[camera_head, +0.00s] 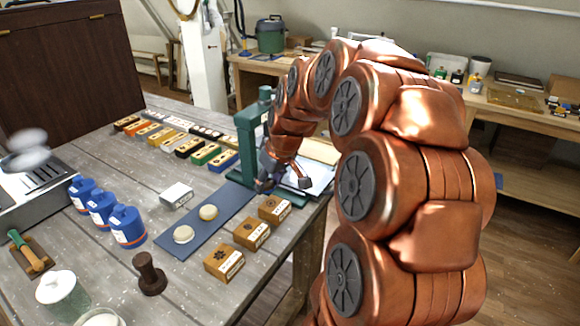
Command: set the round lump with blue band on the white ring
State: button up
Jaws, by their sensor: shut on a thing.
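My gripper (284,184) is at the end of the copper arm, low beside the dark green press (247,135) at the table's right side. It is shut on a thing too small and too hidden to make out. Two round cream lumps (208,212) (183,234) lie on the blue mat (222,219), left of my gripper; I can make out no blue band on either. I cannot pick out a white ring; my gripper and arm cover part of the area by the press.
Small wooden boxes (251,232) line the mat's right side. A white box (177,194), blue canisters (128,226) and a brown tamper-like piece (149,272) stand to the left. Rows of coloured blocks (190,146) lie behind. Bare table shows between these groups.

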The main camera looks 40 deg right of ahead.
jog(key=shift+w+d+r, duration=0.15)
jog(key=shift+w+d, duration=0.05)
jog(key=shift+d, duration=0.1)
jog(key=d+p, duration=0.1)
jog(key=d, duration=0.4)
jog(key=w+d+f+p, duration=0.1)
jog(key=d+p, duration=0.1)
jog(key=d, duration=0.2)
jog(key=d+p, duration=0.1)
jog(key=d, duration=0.4)
jog(key=shift+w+d+f+p, duration=0.2)
jog(key=shift+d+p, duration=0.1)
jog(key=shift+d, duration=0.05)
jog(key=shift+d, duration=0.15)
jog(key=shift+d, duration=0.2)
jog(key=shift+f+p, duration=1.05)
jog(key=shift+f, duration=0.8)
jog(key=shift+f, duration=0.15)
jog(key=o, duration=1.2)
